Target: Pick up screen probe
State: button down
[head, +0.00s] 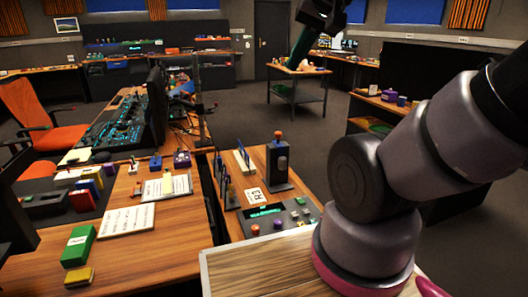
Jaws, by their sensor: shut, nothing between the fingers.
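No object is clearly recognisable as the screen probe. Several slim upright sticks stand in a rack (226,184) on the nearer wooden table, left of a black stand (279,162) with an orange knob. One of them may be the probe, but they are too small to tell. The dark end of my arm hangs from the top edge of the head view. My gripper (295,63) points down and left, is shut and empty, and appears well above and apart from the rack.
A control panel (268,222) with coloured knobs lies in front of the black stand. The left desk (150,262) holds a green box (79,245), paper sheets, and a monitor (157,104). An orange chair (40,115) stands at left. A small table (283,91) stands beyond open floor.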

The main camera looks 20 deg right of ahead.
aim_at(282, 160)
jog(key=u, duration=1.15)
jog(key=i+j+u, duration=0.1)
jog(key=j, duration=0.25)
jog(key=j+u, duration=0.1)
jog(key=j, duration=0.25)
jog(key=i+j+u, duration=0.1)
jog(key=j, duration=0.2)
jog(key=i+j+u, duration=0.1)
jog(key=z, duration=0.5)
jog(key=j+z, duration=0.1)
jog(key=z, duration=0.85)
jog(key=j+z, duration=0.1)
jog(key=z, duration=0.85)
jog(key=i+l+u, duration=0.55)
jog(key=j, duration=0.1)
